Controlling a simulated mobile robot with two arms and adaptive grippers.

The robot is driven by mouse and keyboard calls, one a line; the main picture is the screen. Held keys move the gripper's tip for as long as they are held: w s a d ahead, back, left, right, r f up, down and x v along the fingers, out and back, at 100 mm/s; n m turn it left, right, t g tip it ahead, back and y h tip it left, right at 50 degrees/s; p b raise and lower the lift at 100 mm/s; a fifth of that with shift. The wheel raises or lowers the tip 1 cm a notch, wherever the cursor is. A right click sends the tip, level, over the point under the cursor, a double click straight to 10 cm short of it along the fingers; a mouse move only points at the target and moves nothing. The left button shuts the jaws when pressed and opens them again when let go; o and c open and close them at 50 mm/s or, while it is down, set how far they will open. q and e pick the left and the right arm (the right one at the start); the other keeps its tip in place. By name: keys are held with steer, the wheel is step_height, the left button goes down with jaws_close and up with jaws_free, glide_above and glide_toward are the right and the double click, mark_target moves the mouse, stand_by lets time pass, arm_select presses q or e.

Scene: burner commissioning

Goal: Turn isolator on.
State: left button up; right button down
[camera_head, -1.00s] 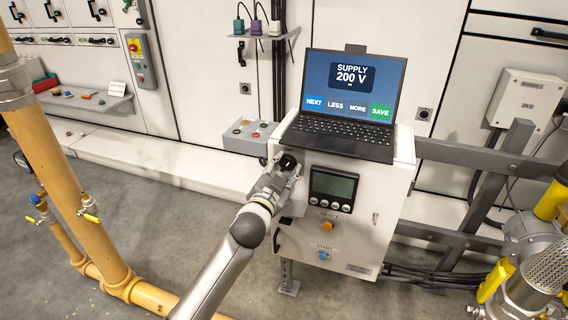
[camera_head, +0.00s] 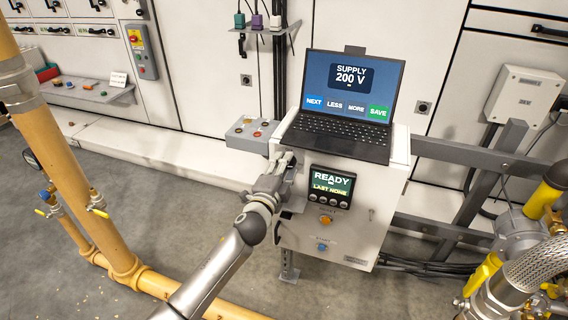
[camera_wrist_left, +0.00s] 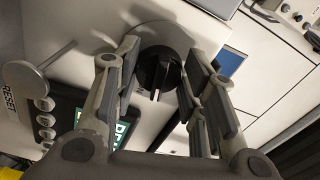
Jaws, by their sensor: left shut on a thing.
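The isolator is a black rotary knob (camera_wrist_left: 157,74) on the white front of the control cabinet (camera_head: 345,255), seen in the left wrist view. My left gripper (camera_head: 284,164) is at the cabinet's upper left front. In the left wrist view its fingers (camera_wrist_left: 163,62) stand on either side of the knob, shut on it. In the head view the gripper hides the knob. The cabinet's display (camera_head: 331,186) is lit and reads READY, LAST NONE. My right gripper is not in view.
An open laptop (camera_head: 348,95) on the cabinet shows SUPPLY 200 V. An orange button (camera_head: 326,220) and a blue button (camera_head: 322,247) sit below the display. A grey button box (camera_head: 250,132) is just left of the cabinet. A yellow pipe (camera_head: 75,170) stands at the left.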

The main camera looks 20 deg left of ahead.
arm_select(q)
steer(key=shift+m+p, duration=0.35)
steer(key=shift+m, duration=1.05)
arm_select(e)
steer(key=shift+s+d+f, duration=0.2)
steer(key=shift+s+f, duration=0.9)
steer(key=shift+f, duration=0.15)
arm_select(q)
steer(key=o, duration=1)
steer(key=s, duration=1.2)
steer(key=shift+a, duration=0.2)
